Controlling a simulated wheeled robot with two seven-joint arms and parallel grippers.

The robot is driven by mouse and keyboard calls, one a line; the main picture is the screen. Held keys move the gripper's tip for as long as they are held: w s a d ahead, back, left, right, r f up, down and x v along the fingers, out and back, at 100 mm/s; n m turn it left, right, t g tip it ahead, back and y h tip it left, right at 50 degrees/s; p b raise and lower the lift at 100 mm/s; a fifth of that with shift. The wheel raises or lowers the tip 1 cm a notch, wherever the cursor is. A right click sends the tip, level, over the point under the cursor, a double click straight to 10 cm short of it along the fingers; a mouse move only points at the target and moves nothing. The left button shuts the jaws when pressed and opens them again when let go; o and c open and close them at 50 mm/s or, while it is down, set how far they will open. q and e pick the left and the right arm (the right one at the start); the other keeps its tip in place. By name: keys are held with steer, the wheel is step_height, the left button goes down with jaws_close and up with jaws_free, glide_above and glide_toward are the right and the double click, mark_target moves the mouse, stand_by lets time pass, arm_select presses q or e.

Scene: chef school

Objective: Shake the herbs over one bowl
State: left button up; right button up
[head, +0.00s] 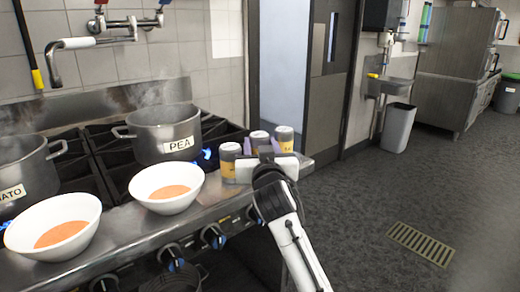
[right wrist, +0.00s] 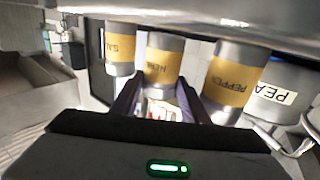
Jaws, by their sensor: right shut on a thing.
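The herbs shaker (right wrist: 163,55) stands between the salt shaker (right wrist: 120,48) and the pepper shaker (right wrist: 232,78), upside down in the right wrist view. In the head view the herbs shaker (head: 259,139) is the middle one at the stove's right end, partly hidden by my gripper. My right gripper (head: 267,160) is shut on it, a finger on each side. I cannot tell whether it is lifted. Two white bowls of orange soup stand on the stove's front ledge, one nearer (head: 52,256) and one further right (head: 170,208). My left gripper is not in view.
The pepper shaker (head: 229,160) and salt shaker (head: 285,138) flank the gripper closely. A steaming pot labelled PEA (head: 163,135) stands behind the right bowl, over a blue flame. Another pot (head: 25,172) is at the left. Open floor (head: 370,210) lies to the right.

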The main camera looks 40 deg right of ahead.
step_height(320, 180, up, 8)
steer(key=shift+r+p, duration=0.25)
steer(key=shift+p, duration=0.45)
arm_select(q)
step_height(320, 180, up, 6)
steer(key=p, duration=0.5)
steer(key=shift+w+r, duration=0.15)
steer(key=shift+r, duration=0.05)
arm_select(e)
step_height(320, 180, up, 6)
steer(key=shift+f, duration=0.2)
